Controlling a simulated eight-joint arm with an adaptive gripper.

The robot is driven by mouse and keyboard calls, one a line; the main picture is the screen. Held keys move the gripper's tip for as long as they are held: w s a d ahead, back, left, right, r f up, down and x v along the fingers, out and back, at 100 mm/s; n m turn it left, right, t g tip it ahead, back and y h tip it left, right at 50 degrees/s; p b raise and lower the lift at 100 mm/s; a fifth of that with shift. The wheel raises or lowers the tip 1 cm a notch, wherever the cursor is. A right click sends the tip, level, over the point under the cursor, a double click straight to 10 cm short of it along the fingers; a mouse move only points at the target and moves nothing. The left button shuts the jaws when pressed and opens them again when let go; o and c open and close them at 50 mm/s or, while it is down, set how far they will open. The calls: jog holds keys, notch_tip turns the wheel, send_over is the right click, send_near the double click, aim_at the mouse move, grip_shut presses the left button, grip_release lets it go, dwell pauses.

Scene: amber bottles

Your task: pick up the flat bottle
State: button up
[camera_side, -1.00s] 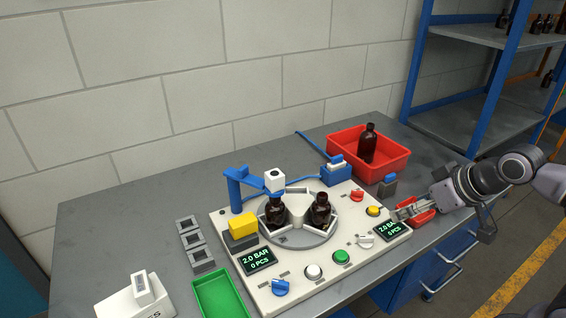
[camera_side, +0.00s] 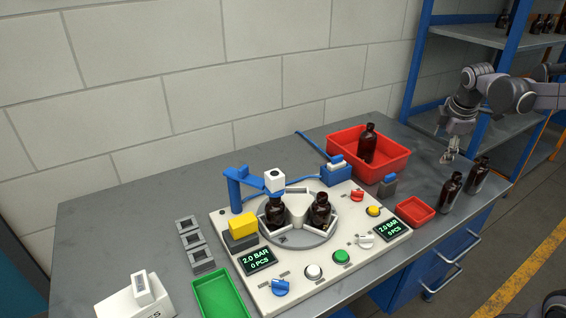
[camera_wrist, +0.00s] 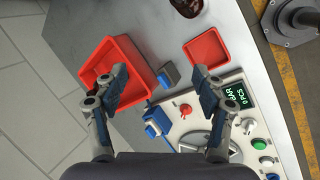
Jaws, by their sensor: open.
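Two dark amber bottles stand upright at the right end of the bench in the side view, a left one (camera_side: 451,191) and a right one (camera_side: 477,175). I cannot tell which bottle is the flat one. My gripper (camera_side: 450,155) is open and empty, behind and above the left one, apart from both. In the wrist view, my gripper (camera_wrist: 163,80) has its fingers wide apart with nothing between them. Part of an amber bottle (camera_wrist: 187,7) shows at that view's top edge.
A red bin (camera_side: 400,160) holds an upright amber bottle (camera_side: 368,145). A small red tray (camera_side: 415,211) lies left of the bench bottles. Two more bottles stand on the turntable (camera_side: 297,240) of the white machine. A blue-post shelf rises behind my arm.

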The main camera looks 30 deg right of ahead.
jog(key=d+f+n+g, duration=0.2)
jog(key=d+f+n, duration=0.15)
jog(key=d, duration=0.85)
jog(key=n+g, duration=0.2)
jog(key=n, duration=0.1)
send_over(480, 164)
jog(key=a, duration=0.2)
notch_tip(480, 164, down, 4)
jog(key=r, duration=0.1)
jog(key=shift+h, duration=0.3)
jog(key=x, duration=0.4)
jog(key=shift+w+f, duration=0.25)
jog(key=shift+f, duration=0.25)
jog(key=shift+t, duration=0.3)
jog(key=shift+x, duration=2.9)
jog(key=shift+s+a, duration=0.2)
jog(key=c, duration=1.3)
